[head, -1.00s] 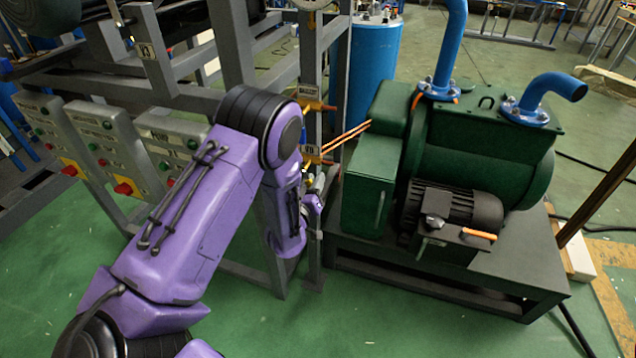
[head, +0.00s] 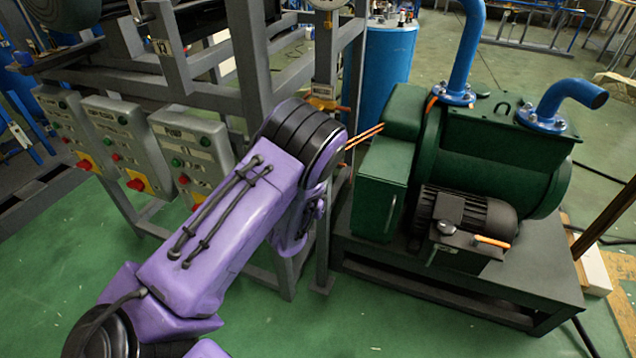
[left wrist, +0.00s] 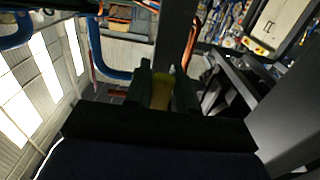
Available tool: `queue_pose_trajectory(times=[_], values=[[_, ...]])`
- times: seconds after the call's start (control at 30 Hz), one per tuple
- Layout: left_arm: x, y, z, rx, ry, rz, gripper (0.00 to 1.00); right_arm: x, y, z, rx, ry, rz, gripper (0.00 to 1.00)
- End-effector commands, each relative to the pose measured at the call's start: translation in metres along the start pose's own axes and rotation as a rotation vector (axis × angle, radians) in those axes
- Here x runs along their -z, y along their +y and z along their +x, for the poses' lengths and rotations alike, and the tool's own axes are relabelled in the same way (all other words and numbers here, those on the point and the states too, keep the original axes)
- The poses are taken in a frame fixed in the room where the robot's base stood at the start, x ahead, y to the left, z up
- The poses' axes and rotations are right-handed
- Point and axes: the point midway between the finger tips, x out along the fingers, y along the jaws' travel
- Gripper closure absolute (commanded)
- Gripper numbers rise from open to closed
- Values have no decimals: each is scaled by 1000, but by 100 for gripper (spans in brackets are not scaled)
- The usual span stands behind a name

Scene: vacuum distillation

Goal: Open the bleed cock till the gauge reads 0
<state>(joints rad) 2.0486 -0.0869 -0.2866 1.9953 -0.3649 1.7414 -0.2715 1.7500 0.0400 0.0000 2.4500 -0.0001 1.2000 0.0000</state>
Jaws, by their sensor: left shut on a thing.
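My left arm reaches to the pipe frame in the head view, and its forearm hides the gripper there. In the left wrist view my left gripper (left wrist: 163,90) has its dark fingers shut on a small yellowish piece (left wrist: 162,92), which looks like a valve handle; I cannot tell which valve it belongs to. In the head view a yellow valve with an orange-red lever (head: 326,104) sits on the post under a small label (head: 322,91). A round gauge (head: 327,3) is cut off by the top edge, so its reading cannot be seen. My right gripper is out of view.
A green pump (head: 480,160) with blue pipes stands on a dark base right of my arm. A blue drum (head: 385,65) is behind it. Control boxes (head: 190,145) hang on the grey frame to the left. Green floor is clear in front.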

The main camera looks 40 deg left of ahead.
Motion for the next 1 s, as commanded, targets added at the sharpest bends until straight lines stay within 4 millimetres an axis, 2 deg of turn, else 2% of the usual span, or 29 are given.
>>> queue_pose_trajectory(times=[0.2, 0.23, 0.3, 0.57, 0.67, 1.0], values=[[-1, -1, -1, 1, -4, 8, 100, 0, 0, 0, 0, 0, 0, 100], [-1, -1, -1, 1, -4, 8, 73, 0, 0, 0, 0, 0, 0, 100], [-1, -1, -1, 2, -4, 8, 55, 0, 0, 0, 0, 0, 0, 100], [-1, 0, -1, 0, -2, 4, 55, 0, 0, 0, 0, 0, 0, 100], [-1, 0, -9, -1, -4, 5, 55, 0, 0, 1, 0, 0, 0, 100], [-2, 0, -85, -1, -6, 9, 55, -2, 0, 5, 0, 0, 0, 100]])
